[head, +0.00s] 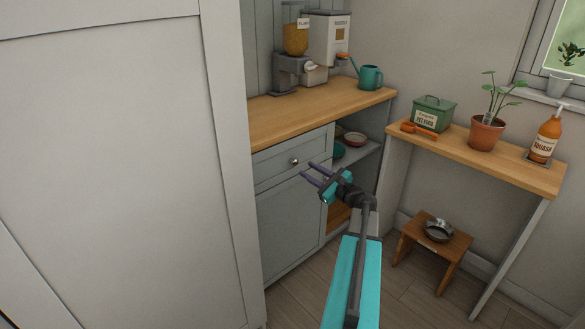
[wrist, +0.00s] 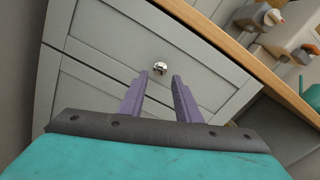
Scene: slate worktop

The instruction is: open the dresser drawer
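The dresser drawer (head: 292,158) is a grey front under the wooden worktop, and it looks closed. It has one round silver knob (head: 294,161). In the wrist view the knob (wrist: 160,68) sits ahead of my gripper and appears between the two purple fingers. My gripper (head: 313,173) is in front of the drawer, a little right of and below the knob in the head view. The fingers are apart with nothing between them. In the wrist view the gripper (wrist: 159,80) looks tilted relative to the drawer front (wrist: 150,40). The fingers do not appear to touch the knob.
A tall pale cabinet (head: 110,160) stands close on the left. Open shelves with dishes (head: 354,138) lie right of the drawer. A grinder and dispenser (head: 292,68) and a teal watering can (head: 370,77) stand on the worktop (head: 320,108). A side table (head: 545,178) and stool (head: 455,245) stand at right.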

